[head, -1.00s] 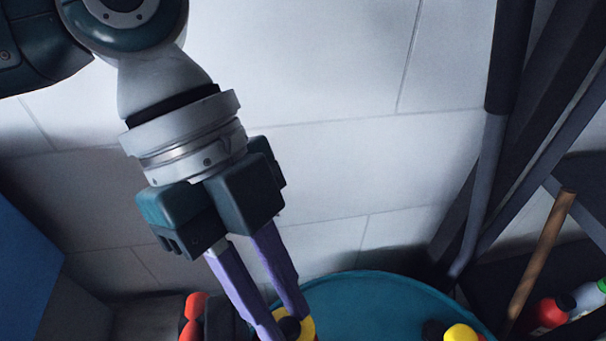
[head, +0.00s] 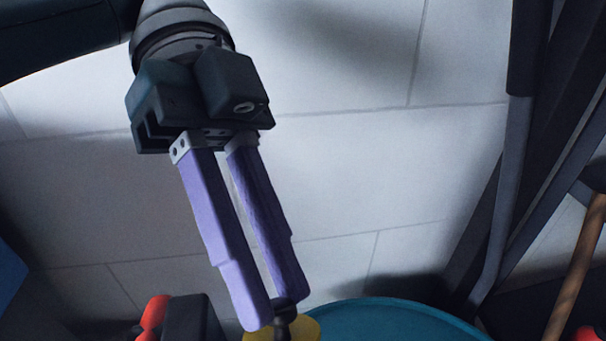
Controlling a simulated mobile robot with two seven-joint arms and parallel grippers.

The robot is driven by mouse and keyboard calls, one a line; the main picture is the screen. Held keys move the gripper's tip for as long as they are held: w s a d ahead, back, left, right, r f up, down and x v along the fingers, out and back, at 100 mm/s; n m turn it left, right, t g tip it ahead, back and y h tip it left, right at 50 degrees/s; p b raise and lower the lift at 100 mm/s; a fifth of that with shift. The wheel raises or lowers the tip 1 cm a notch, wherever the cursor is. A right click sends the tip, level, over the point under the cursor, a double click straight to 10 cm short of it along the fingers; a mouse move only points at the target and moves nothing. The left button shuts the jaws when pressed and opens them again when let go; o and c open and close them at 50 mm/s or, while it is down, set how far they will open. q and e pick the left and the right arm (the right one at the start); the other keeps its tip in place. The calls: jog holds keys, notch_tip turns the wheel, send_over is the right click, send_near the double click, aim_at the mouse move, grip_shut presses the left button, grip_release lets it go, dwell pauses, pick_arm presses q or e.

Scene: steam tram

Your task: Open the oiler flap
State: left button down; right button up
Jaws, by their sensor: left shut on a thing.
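My left gripper (head: 275,312) comes down from the upper left with two long purple fingers. Its fingertips are closed on a small dark knob (head: 285,309) at the bottom edge of the head view. The knob stands above a round yellow piece (head: 310,329), which is cut off by the frame edge. I cannot tell from this view whether this yellow piece is the oiler flap. My right gripper is not in view.
A teal round surface (head: 395,318) lies right of the fingertips. A dark block (head: 190,320) and a red part (head: 153,314) stand to the left. Dark frame bars (head: 500,200) and a wooden handle (head: 578,270) are at the right. Pale tiles fill the back.

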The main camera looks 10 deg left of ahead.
pick_arm(q)
jog(key=c, duration=0.7)
grip_release()
jog(key=shift+c, duration=0.2)
notch_tip(320, 180, up, 20)
jog(key=b, duration=0.1)
jog(key=shift+b, duration=0.3)
jog(key=shift+c, duration=1.3)
